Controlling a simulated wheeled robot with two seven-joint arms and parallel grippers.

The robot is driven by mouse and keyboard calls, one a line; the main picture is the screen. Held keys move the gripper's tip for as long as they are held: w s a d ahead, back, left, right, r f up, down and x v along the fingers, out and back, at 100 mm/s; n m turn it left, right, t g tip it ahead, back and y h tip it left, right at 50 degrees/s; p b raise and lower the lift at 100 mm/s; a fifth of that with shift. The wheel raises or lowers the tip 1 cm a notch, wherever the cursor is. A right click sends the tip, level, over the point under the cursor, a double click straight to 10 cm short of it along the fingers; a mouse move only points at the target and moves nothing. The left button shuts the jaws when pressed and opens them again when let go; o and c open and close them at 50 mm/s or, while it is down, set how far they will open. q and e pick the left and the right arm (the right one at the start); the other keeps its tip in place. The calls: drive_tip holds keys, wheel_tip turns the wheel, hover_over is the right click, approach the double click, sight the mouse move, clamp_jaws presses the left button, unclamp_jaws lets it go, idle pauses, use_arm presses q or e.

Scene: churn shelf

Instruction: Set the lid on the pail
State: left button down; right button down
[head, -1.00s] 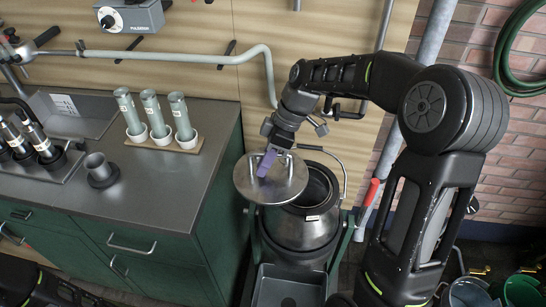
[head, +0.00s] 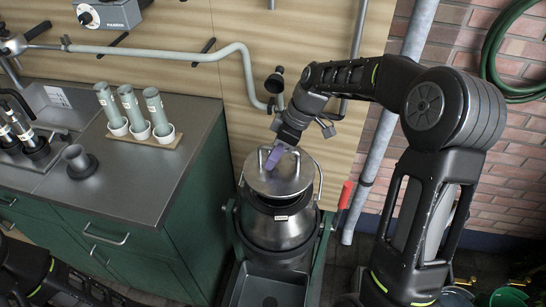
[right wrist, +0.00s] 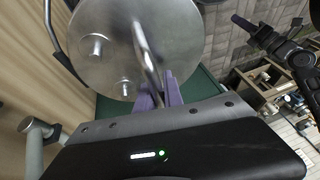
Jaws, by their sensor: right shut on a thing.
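The lid (head: 262,181) is a round steel disc with a bar handle. In the head view it lies over the mouth of the pail, and a dark part of the pail's neck shows below it. I cannot tell whether it rests on the rim. The pail (head: 280,229) is a steel churn in a green stand. My right gripper (head: 273,158), with purple fingers, is shut on the lid's handle. The right wrist view shows the lid (right wrist: 175,55) and its handle between the fingers (right wrist: 160,92). Part of my left arm shows at the lower left; its gripper is out of view.
A green cabinet (head: 150,240) with a grey top stands left of the pail, holding a rack of several tubes (head: 154,137). A grey tray (head: 268,290) is in front of the pail. A pipe (head: 150,52) runs along the wall behind. A red-handled lever (head: 344,195) is at right.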

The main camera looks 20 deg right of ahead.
sight(277, 168)
drive_tip(key=shift+f+b, duration=1.3)
drive_tip(key=shift+f, duration=0.85)
drive_tip(key=shift+f+b, duration=0.8)
drive_tip(key=shift+f, duration=0.15)
drive_tip(key=shift+w, duration=0.1)
drive_tip(key=shift+f+b, duration=0.1)
drive_tip(key=shift+b, duration=0.3)
drive_tip(key=c, duration=1.4)
unclamp_jaws()
drive_tip(key=shift+f, duration=0.1)
